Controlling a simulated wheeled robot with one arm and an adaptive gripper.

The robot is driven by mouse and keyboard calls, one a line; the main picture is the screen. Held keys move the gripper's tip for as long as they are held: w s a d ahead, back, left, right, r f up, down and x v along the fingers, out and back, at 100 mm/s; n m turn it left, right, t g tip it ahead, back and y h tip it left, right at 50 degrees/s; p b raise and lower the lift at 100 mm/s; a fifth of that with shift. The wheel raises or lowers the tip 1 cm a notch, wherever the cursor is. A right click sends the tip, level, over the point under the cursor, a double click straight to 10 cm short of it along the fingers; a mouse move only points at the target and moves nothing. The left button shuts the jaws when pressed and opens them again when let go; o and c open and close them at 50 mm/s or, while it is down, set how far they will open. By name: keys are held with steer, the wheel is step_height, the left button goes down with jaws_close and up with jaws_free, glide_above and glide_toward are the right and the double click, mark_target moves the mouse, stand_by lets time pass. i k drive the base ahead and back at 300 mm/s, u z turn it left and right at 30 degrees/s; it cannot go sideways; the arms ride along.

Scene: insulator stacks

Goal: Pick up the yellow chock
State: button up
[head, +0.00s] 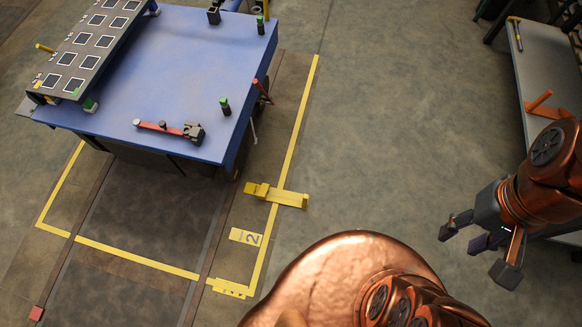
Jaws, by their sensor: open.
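The yellow chock (283,196) lies on the floor to the right of the blue-topped platform. It has a raised block at its left end and a long flat part reaching right, lying across the yellow floor line. My gripper (480,252) is at the right of the head view, well to the right of the chock and lower in the picture. Its dark fingers are apart, with nothing seen held between them. The chock is in plain sight and nothing touches it from above.
The blue platform (170,75) carries a dark panel rack and small fittings. A yellow number plate (245,237) and a yellow floor bracket (230,288) lie below the chock. A grey bench (548,65) with orange tools stands at right. Bare floor separates chock and bench.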

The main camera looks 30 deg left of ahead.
mark_target(289, 198)
steer(key=i, duration=2.5)
steer(key=u, duration=4.8)
